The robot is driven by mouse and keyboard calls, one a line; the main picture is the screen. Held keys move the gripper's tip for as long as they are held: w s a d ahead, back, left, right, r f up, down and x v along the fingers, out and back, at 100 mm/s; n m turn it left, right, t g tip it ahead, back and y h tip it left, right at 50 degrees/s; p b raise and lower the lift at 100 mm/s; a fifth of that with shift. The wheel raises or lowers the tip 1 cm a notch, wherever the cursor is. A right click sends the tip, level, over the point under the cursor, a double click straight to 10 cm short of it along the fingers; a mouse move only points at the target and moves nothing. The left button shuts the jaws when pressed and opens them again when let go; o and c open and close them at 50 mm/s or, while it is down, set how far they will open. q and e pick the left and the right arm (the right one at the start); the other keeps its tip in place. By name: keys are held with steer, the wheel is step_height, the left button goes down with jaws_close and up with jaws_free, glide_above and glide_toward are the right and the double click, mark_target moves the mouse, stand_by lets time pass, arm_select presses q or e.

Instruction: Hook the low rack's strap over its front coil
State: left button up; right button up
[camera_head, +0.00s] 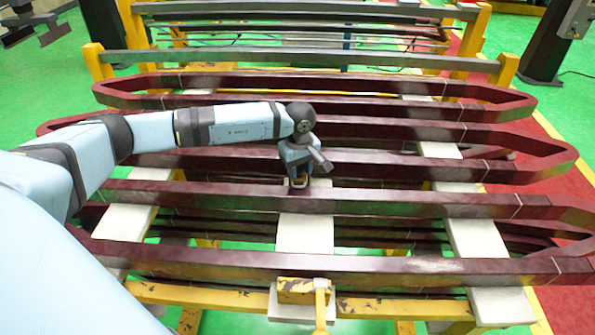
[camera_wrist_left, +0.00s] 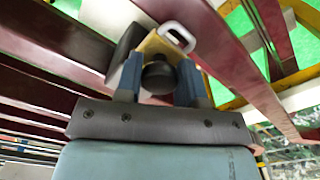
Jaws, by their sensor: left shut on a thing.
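The low rack's front coil (camera_head: 400,271) is a long dark red bar loop lying across the near side of the rack. My left gripper (camera_head: 297,180) points down over the coils behind it, near the middle. In the left wrist view my left gripper (camera_wrist_left: 158,85) is shut on a dark round knob (camera_wrist_left: 158,78). A tan block (camera_wrist_left: 160,45) with a pale metal loop (camera_wrist_left: 178,36) shows just beyond the knob; it may be the strap's end. I cannot make out the strap's length. My right gripper is not in view.
A worn yellow bracket (camera_head: 297,288) stands against the front coil's near side, on the rack's yellow beam (camera_head: 395,308). White pads (camera_head: 305,235) lie crosswise under the coils. Another rack with grey bars (camera_head: 310,55) stands behind.

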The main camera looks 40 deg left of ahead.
mark_target(297, 191)
arm_select(q)
steer(key=shift+s+a+f, duration=0.1)
steer(key=shift+s+f, duration=0.15)
steer(key=shift+f, duration=0.25)
steer(key=shift+s+d+f, duration=0.15)
steer(key=shift+s+d, duration=0.35)
steer(key=shift+s, duration=0.15)
steer(key=shift+s+d+p, duration=0.4)
steer(key=shift+s+d, duration=0.15)
steer(key=shift+s, duration=0.35)
steer(key=s+d, duration=0.8)
steer(key=s, duration=0.5)
steer(key=shift+d+r, duration=0.15)
steer(key=shift+r, duration=0.1)
steer(key=shift+s, duration=0.2)
